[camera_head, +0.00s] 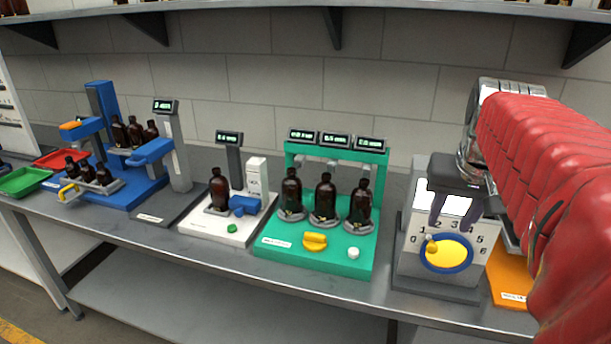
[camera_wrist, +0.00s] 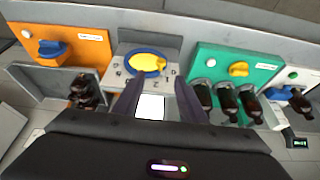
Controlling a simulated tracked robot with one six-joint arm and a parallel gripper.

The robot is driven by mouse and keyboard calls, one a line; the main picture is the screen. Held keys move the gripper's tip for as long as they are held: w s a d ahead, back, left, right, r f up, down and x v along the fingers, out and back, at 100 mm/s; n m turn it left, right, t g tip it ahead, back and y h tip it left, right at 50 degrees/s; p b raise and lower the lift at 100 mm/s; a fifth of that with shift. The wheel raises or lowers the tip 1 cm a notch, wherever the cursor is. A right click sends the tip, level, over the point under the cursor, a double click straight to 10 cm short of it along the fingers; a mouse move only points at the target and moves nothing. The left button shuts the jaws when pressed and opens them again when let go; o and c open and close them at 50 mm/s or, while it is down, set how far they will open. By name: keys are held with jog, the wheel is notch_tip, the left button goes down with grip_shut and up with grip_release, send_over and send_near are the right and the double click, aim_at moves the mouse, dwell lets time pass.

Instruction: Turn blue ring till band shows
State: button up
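The blue ring (camera_head: 446,272) surrounds a yellow disc (camera_head: 452,255) on the front of a grey dial unit (camera_head: 412,262), with numerals arched above it. A small yellow-orange knob (camera_head: 431,245) sits at the disc's left side. In the wrist view the ring (camera_wrist: 126,63) and disc appear beyond my fingertips. My gripper (camera_head: 453,215) is open and empty, its two dark fingers hanging in front of the unit's white window, above the ring and apart from it. The fingers also show spread in the wrist view (camera_wrist: 158,85). They partly cover the window (camera_wrist: 152,107). I see no distinct band.
A green station (camera_head: 330,262) with several amber bottles and a yellow knob (camera_head: 314,241) stands left of the dial unit. An orange panel (camera_head: 508,280) lies close on its right. White and blue stations stand farther left. A shelf (camera_head: 250,5) runs above.

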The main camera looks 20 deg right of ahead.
aim_at(434, 247)
jog(key=shift+a+r, duration=0.2)
jog(key=shift+r, duration=0.6)
jog(key=shift+f, duration=0.1)
jog(key=x, duration=1.3)
jog(key=shift+f, duration=0.3)
jog(key=shift+c, duration=0.3)
jog(key=shift+d, duration=0.1)
grip_shut()
